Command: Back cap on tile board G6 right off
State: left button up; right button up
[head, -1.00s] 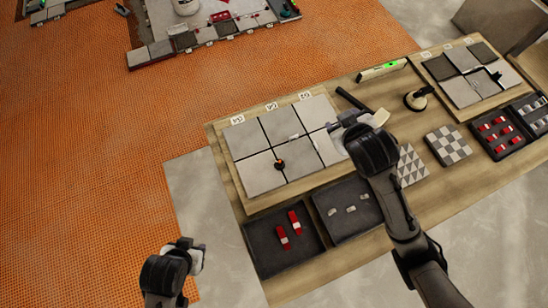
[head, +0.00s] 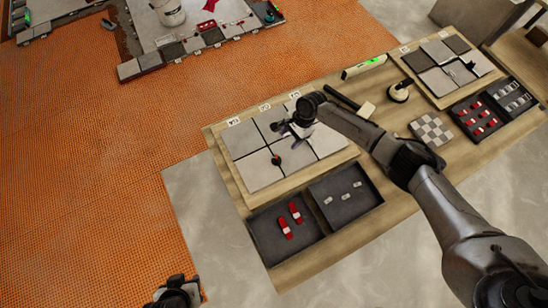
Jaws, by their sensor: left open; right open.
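The near tile board (head: 247,172) holds several pale grey tiles, with small label cards along its back edge too small to read surely. A dark cap with a red part (head: 276,160) stands on a joint toward the board's front. My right gripper (head: 287,132) is open, low over the back middle of the board. It covers the joint there, so I cannot tell what lies under it or whether it touches. My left gripper (head: 180,290) is at the bottom edge, partly cut off, away from the board.
A dark tray with red wedges (head: 266,247) and one with small pale clips (head: 367,204) stand in front of the board. A mallet (head: 364,108), a green-lit level (head: 364,67), a suction cup (head: 399,92) and a second tile board (head: 491,65) are to the right. Orange matting (head: 90,170) lies left.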

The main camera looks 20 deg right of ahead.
aim_at(277, 157)
jog(key=a+f, duration=0.1)
jog(key=f, duration=0.2)
jog(key=a+f+m+b, duration=0.1)
jog(key=a+f, duration=0.1)
jog(key=f, duration=0.2)
jog(key=a+f+m+b, duration=0.1)
jog(key=f, duration=0.3)
jog(key=shift+s+a+f, duration=0.1)
jog(key=shift+s+a, duration=0.15)
jog(key=shift+a, duration=0.1)
jog(key=shift+b+x, duration=0.4)
jog(key=shift+x, duration=0.45)
jog(key=shift+c, duration=0.4)
jog(key=c, duration=0.9)
jog(key=shift+o, duration=0.2)
